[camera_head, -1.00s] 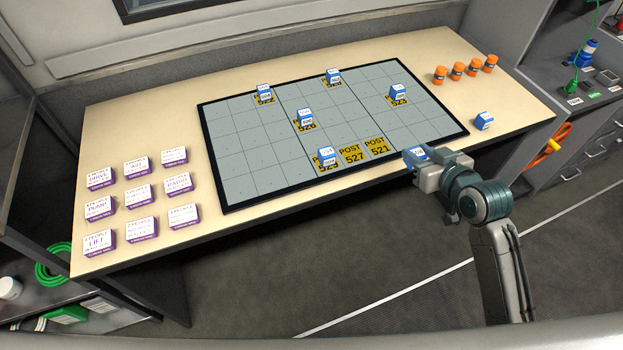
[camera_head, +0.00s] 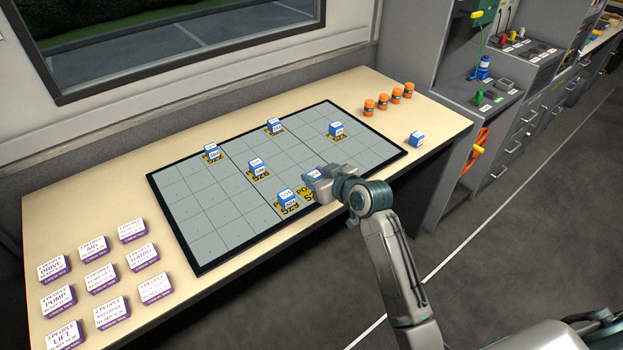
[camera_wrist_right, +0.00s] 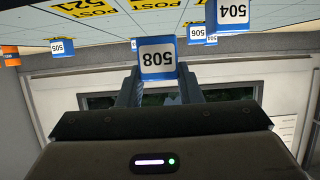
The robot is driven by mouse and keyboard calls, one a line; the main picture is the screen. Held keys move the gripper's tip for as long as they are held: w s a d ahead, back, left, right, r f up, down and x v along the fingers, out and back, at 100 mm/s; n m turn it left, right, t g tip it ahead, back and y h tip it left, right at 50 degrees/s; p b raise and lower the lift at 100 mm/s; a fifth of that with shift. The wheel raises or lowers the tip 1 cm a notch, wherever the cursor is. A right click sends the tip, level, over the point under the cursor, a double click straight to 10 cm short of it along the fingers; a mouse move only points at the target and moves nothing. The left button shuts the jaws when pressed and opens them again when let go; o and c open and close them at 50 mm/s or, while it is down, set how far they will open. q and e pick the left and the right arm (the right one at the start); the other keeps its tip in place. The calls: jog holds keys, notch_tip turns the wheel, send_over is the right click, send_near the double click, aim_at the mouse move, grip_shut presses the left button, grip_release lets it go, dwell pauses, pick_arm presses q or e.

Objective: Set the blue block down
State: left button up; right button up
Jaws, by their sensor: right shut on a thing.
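My right gripper (camera_head: 316,177) is shut on a blue block (camera_wrist_right: 158,60) with a white label reading 508. In the head view the held block (camera_head: 313,173) is partly hidden by the gripper and sits above the front edge of the grey gridded board (camera_head: 225,203). The wrist view is upside down; yellow POST markers (camera_wrist_right: 85,9) show on the board there. Block 504 (camera_wrist_right: 231,14) shows close beside the held one. In the head view a blue block (camera_head: 286,198) stands on the board just left of the gripper. My left gripper is not in view.
Other blue blocks stand on yellow squares, such as one (camera_head: 335,130) at the right. A loose blue block (camera_head: 416,139) sits on the table right of the board. Several orange cylinders (camera_head: 382,102) stand behind it. White and purple cards (camera_head: 100,278) lie at the left.

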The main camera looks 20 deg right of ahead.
jog(key=shift+w+a+f, duration=0.1)
jog(key=shift+w+a, duration=0.2)
jog(key=shift+w, duration=0.6)
jog(key=shift+f+p, duration=0.4)
jog(key=shift+f, duration=1.4)
jog(key=shift+f, duration=0.15)
jog(key=o, duration=1)
jog(key=shift+c, duration=0.2)
jog(key=shift+r, duration=0.25)
jog(key=b+v, duration=0.1)
jog(key=v, duration=1.1)
